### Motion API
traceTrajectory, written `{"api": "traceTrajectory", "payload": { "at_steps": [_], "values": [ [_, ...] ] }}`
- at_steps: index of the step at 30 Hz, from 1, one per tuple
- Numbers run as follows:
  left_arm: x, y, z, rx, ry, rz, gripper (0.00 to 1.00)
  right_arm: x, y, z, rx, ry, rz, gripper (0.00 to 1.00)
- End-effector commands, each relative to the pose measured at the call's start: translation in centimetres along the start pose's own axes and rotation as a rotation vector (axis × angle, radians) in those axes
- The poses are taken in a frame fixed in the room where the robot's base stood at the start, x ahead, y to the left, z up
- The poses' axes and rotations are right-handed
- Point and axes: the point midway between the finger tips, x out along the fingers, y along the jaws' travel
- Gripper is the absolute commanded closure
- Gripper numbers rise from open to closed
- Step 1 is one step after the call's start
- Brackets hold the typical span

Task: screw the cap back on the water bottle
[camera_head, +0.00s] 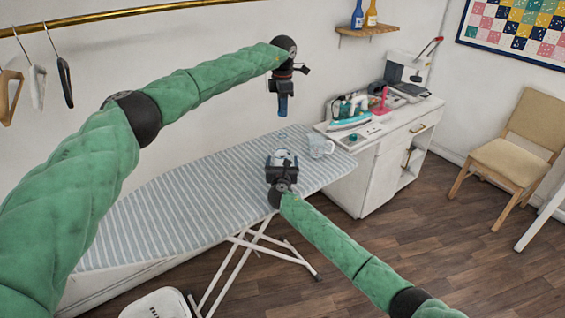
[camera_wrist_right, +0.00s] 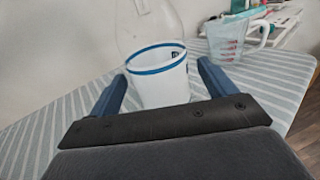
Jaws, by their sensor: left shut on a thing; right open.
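The water bottle stands upright on the striped ironing board; its white label with a blue band (camera_wrist_right: 160,85) shows in the right wrist view. Its clear upper part rises faintly above the label. In the head view the bottle (camera_head: 282,156) is partly hidden by my right gripper (camera_head: 281,162). That gripper is open, with one blue finger on each side of the bottle; contact cannot be told. My left gripper (camera_head: 283,114) points down above the bottle, well clear of it. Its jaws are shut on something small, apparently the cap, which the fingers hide.
A clear measuring jug (camera_head: 321,147) stands right of the bottle on the ironing board (camera_head: 180,205); it also shows in the wrist view (camera_wrist_right: 228,40). A white cabinet (camera_head: 375,165) with a teal iron (camera_head: 350,117) is farther right. The board's left part is clear.

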Motion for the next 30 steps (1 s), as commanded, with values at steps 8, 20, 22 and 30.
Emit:
{"api": "traceTrajectory", "payload": {
  "at_steps": [8, 20, 22, 30],
  "values": [
    [0.00, 0.00, 0.00, 0.000, 0.000, 0.000, 0.92, 1.36, -0.08, -0.04, 0.000, 0.001, -0.001, 0.17],
    [0.00, 0.00, 0.00, 0.000, 0.000, 0.000, 0.92, 1.36, -0.06, -0.02, 0.001, 0.001, -0.001, 0.46],
    [0.00, 0.00, 0.00, 0.000, 0.000, 0.000, 0.92, 1.36, -0.06, -0.03, 0.001, 0.001, -0.001, 0.60],
    [0.47, -0.02, 0.00, 0.000, 0.000, -0.001, 0.92, 1.35, -0.06, -0.04, 0.001, 0.001, -0.001, 0.83]
  ]
}}
